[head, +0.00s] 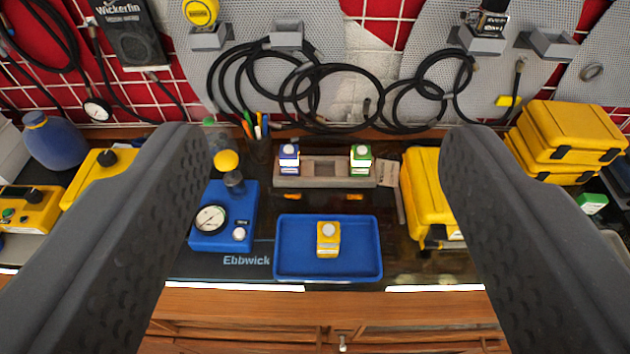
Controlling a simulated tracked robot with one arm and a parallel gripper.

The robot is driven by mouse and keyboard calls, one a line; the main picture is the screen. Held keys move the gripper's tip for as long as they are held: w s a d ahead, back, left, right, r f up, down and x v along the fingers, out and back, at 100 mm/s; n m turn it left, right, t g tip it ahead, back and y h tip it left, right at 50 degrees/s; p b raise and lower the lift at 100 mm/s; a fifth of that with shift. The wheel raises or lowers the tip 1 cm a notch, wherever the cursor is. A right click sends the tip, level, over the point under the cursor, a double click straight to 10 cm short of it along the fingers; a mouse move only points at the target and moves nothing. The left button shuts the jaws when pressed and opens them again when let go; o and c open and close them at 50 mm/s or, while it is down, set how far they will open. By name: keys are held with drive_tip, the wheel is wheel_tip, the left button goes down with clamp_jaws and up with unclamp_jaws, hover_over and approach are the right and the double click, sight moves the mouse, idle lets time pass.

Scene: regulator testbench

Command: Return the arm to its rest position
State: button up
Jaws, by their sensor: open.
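My gripper (325,165) shows as two dark grey fingers at the left and right of the head view. They are spread wide apart with nothing between them. Beyond them, a yellow regulator block (328,240) with a pale round top sits in a blue tray (372,248) on the bench. A grey holder (320,181) behind the tray bears a blue-and-white block (289,157) at its left and a green-and-white block (360,158) at its right. The middle of the holder looks empty. The gripper touches none of these.
A blue test unit with a gauge (222,222) stands left of the tray. Yellow cases (428,190) stand at right, with more stacked (570,135) farther right. Black hoses (330,95) hang on the back wall. A wooden drawer front (250,310) runs below the bench edge.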

drive_tip(key=shift+s+d+r, duration=0.2)
drive_tip(key=shift+s+r, duration=0.2)
drive_tip(key=shift+r, duration=0.05)
idle(0.3)
